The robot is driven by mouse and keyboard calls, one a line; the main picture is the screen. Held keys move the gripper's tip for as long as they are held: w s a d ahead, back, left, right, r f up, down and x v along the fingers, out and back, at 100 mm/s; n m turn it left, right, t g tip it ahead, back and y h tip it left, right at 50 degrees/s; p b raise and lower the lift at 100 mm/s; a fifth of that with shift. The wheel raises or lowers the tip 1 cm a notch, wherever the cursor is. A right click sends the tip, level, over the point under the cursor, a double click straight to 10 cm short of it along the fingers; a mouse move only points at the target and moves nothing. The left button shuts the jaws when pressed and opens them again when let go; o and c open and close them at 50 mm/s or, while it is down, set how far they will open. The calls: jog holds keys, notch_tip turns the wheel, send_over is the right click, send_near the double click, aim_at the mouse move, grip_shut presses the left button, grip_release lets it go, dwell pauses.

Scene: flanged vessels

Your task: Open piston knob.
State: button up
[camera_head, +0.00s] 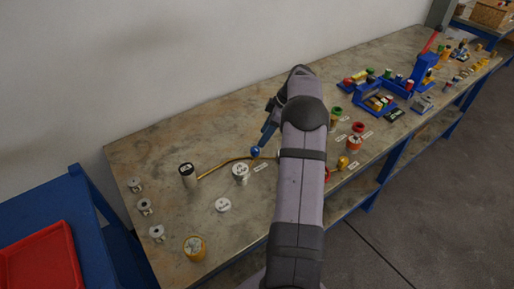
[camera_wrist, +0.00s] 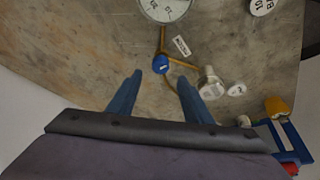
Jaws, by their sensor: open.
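A round blue knob (camera_head: 256,152) sits on a thin brass pipe (camera_head: 222,165) on the workbench; I take it for the piston knob. In the wrist view the blue knob (camera_wrist: 161,65) shows just beyond and between my fingertips, with the brass pipe (camera_wrist: 163,42) running past it. My gripper (camera_head: 266,136) is above the bench, close to the knob, its blue fingers pointing down. In the wrist view my gripper (camera_wrist: 160,77) is open, with nothing between the fingers. I cannot tell how far above the knob the fingertips are.
A white-faced gauge (camera_head: 241,169) and a dark-topped cylinder (camera_head: 187,175) stand by the pipe. Small spools (camera_head: 144,206) line the bench's left end. Blue trays (camera_head: 374,100) with coloured parts stand farther right.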

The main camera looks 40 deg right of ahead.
aim_at(255, 149)
jog(key=shift+p+x, duration=1.25)
jog(key=shift+x, duration=2.4)
jog(key=c, duration=1.1)
